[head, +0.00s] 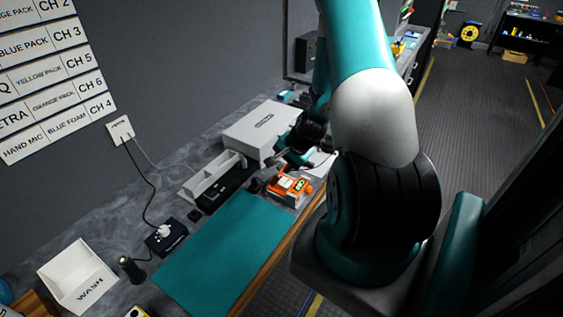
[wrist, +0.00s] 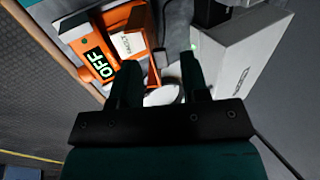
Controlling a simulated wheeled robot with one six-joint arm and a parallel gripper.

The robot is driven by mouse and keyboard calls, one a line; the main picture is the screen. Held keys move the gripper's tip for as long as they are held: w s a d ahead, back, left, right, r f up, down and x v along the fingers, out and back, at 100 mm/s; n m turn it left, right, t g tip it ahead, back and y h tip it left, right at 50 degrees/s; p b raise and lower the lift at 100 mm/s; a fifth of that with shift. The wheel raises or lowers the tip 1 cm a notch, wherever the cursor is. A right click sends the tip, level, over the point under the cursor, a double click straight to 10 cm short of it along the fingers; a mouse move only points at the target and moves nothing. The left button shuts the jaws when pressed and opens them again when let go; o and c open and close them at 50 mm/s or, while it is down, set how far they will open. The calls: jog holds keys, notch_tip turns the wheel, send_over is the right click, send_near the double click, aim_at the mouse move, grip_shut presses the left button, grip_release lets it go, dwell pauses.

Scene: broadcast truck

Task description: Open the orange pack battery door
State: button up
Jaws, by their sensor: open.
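The orange pack (head: 276,186) stands at the far edge of the teal mat in the head view. In the wrist view the orange pack (wrist: 84,30) is at the upper left, with a green OFF display (wrist: 100,65) and a white label beside it. The fingers reach toward the area between the pack and a grey box. In the head view my gripper is just beyond the pack, partly hidden by my arm.
The grey box (head: 260,132) stands behind the pack, and it fills the right of the wrist view (wrist: 240,65). The teal mat (head: 215,255) is clear. A white WASH bin (head: 75,272) stands at the near left.

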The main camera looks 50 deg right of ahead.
jog(key=shift+x, duration=0.8)
jog(key=shift+c, duration=0.4)
grip_shut()
jog(key=w+b, duration=0.2)
jog(key=w, duration=0.1)
jog(key=shift+a, duration=0.15)
jog(key=shift+w+r, duration=0.25)
jog(key=shift+w, duration=0.1)
jog(key=shift+o, duration=0.4)
grip_release()
